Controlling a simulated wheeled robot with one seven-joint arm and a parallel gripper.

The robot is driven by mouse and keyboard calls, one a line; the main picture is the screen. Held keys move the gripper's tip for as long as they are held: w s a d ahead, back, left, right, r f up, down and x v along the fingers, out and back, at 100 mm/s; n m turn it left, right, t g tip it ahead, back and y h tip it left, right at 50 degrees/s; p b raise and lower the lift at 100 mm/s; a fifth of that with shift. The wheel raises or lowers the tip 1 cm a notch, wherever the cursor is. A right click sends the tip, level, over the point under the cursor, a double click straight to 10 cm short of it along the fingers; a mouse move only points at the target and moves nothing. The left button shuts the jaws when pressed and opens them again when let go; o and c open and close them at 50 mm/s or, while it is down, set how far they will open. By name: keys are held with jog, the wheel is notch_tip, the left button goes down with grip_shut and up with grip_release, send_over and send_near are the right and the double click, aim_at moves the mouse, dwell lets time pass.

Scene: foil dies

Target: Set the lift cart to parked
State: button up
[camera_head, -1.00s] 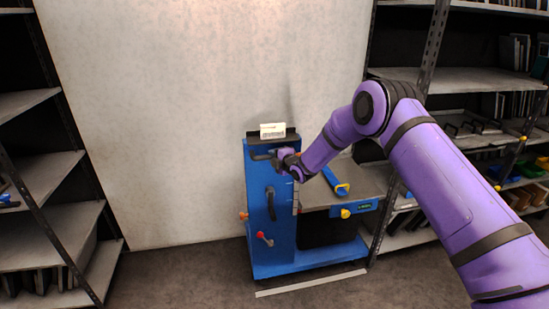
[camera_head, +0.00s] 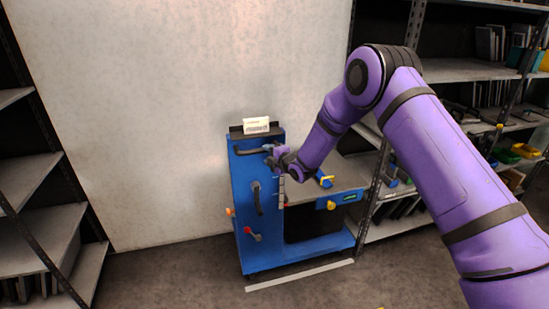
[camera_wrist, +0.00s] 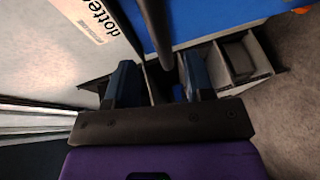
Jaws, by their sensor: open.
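The lift cart (camera_head: 240,180) stands against the pale wall, with a blue column and a grey platform (camera_head: 350,172). A dark push bar (camera_head: 247,151) runs across its upper column. A black upright handle (camera_head: 257,198) and a red-knobbed lever (camera_head: 248,232) are lower on the column. My gripper (camera_head: 277,155) is at the right end of the push bar. In the wrist view my gripper (camera_wrist: 158,78) is open, and a dark bar (camera_wrist: 154,28) shows between its fingers; contact cannot be told.
A white strip (camera_head: 300,275) lies on the floor in front of the cart. Shelving stands at left (camera_head: 40,230) and right (camera_head: 460,70). A blue and yellow item (camera_head: 323,178) lies on the platform. A yellow knob (camera_head: 331,206) sits on its front edge. Floor is clear at front left.

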jog(key=shift+v, duration=1.9)
jog(key=s+d+r+m+g+h, duration=0.1)
jog(key=s+d+r+m+h, duration=0.3)
jog(key=d+r, duration=0.4)
jog(key=s+d+r+m+h, duration=0.1)
jog(key=s+d+r+m, duration=0.4)
jog(key=r, duration=0.6)
jog(key=s+d+r+m+g+h, duration=0.1)
jog(key=s+d+r+m+h, duration=0.2)
jog(key=s+d+r, duration=0.35)
jog(key=s+d+r+m+g+h, duration=0.1)
jog(key=s+d+r+m, duration=0.25)
jog(key=s, duration=0.45)
jog(key=s+d+r+m+g+h, duration=0.1)
jog(key=s+d+r+m, duration=0.3)
jog(key=s, duration=0.5)
jog(key=s+d+m+g, duration=0.1)
jog(key=s+m, duration=0.1)
jog(key=s, duration=0.8)
jog(key=s+d+f+m+g, duration=0.1)
jog(key=s+m+g, duration=0.1)
jog(key=s, duration=0.7)
jog(key=shift+s+d+f+m, duration=0.2)
jog(key=shift+s+d+m, duration=0.2)
jog(key=shift+m, duration=0.35)
jog(key=shift+c, duration=0.4)
